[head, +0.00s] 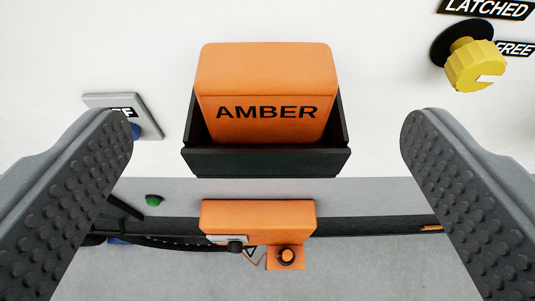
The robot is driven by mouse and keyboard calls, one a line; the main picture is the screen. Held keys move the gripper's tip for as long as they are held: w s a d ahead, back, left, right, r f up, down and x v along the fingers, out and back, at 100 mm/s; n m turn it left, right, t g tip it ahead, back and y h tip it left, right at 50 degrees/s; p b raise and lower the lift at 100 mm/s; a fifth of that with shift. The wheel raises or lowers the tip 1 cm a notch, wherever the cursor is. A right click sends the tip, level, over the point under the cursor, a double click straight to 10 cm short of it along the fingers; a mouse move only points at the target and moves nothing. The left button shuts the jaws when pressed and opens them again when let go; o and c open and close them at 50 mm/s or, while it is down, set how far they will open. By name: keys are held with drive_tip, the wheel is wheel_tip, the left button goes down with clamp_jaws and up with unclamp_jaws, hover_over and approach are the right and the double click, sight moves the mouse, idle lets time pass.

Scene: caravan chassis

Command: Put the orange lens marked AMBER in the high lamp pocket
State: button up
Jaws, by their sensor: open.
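The orange lens marked AMBER (266,80) sits upright in a black open-topped pocket (268,163) on the white wall, with its top standing well above the rim. My gripper (268,150) is open, one grey ridged finger on each side of the picture. The lens and pocket lie between the fingers, with a wide gap on both sides. Neither finger touches the lens. Whether this pocket is the high lamp pocket cannot be told, as no label for it shows.
A yellow knob (474,66) on a black disc is at upper right, beside LATCHED and FREE labels. A grey plate (124,115) with a blue part is at left, partly behind a finger. Below are an orange box (258,218), a green button (153,200) and dark cables.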

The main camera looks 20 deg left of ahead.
drive_tip(key=s+d+f+m+t+h, duration=0.1)
drive_tip(key=s+d+f+h, duration=0.1)
drive_tip(key=s+d, duration=0.4)
drive_tip(key=s+d+f+m+t+h, duration=0.1)
drive_tip(key=s+d+f+m, duration=0.1)
drive_tip(key=s+d, duration=0.5)
drive_tip(key=d, duration=0.4)
drive_tip(key=shift+s+d+f+h, duration=0.15)
drive_tip(key=shift+s+f+h, duration=0.05)
drive_tip(key=shift+f+h, duration=0.2)
wheel_tip(320, 180, down, 12)
drive_tip(key=b, duration=1.2)
